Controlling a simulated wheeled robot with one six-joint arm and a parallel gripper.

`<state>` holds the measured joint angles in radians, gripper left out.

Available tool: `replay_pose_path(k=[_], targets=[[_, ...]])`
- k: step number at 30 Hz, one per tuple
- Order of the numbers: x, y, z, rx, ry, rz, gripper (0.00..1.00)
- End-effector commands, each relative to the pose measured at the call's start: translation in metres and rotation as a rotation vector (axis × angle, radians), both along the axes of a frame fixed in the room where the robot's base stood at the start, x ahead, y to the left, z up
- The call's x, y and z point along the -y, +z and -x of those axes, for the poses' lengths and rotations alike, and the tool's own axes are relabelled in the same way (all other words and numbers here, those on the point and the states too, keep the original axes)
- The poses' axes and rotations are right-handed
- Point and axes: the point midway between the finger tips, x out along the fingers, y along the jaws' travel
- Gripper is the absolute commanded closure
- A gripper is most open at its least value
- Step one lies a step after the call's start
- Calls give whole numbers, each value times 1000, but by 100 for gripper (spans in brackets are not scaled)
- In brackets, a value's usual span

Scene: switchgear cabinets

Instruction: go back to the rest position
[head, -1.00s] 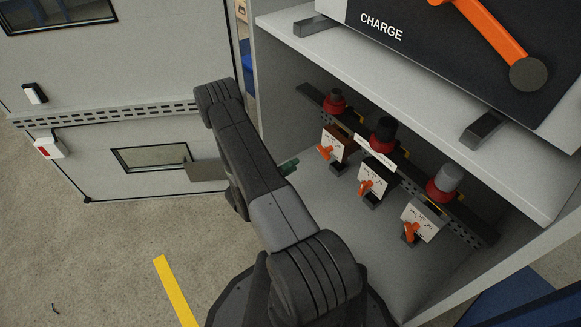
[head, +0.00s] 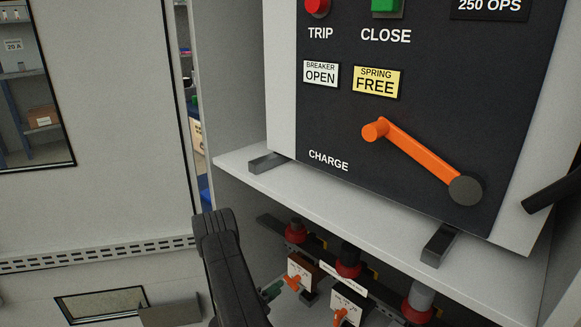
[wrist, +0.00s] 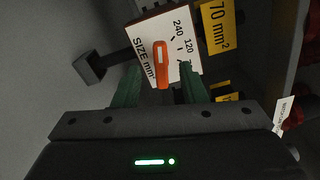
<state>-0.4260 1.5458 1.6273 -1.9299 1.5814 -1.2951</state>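My gripper (wrist: 160,68) is open, with its two green fingers apart. In the wrist view they point at the white face of a brown-sided block (wrist: 168,48) marked SIZE mm². An orange lever (wrist: 162,65) on that face shows between the fingertips; I cannot tell how near it is. In the head view my gripper (head: 272,291) is mostly hidden behind my dark arm, with a bit of green showing just left of the brown-sided block (head: 303,269) in the lower compartment.
Above the shelf (head: 350,215) is a dark breaker panel (head: 330,120) with an orange charge handle (head: 420,160). Two more blocks with orange levers, one visible here (head: 347,302), stand to the right. A grey cabinet door (head: 100,200) stands at left.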

Motion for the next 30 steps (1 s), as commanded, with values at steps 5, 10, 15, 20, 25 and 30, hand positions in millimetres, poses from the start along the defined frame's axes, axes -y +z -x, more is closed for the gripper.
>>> replay_pose_path(k=[5, 10, 15, 20, 25, 30], targets=[[22, -2, -21, 2, -4, -2, 62], [36, -1, -35, 2, -2, -1, 62], [42, 0, -42, 1, 0, 1, 62], [43, 0, -43, 1, 0, 1, 62], [43, 0, -43, 1, 0, -1, 62], [38, 1, -39, 0, 2, 0, 62]])
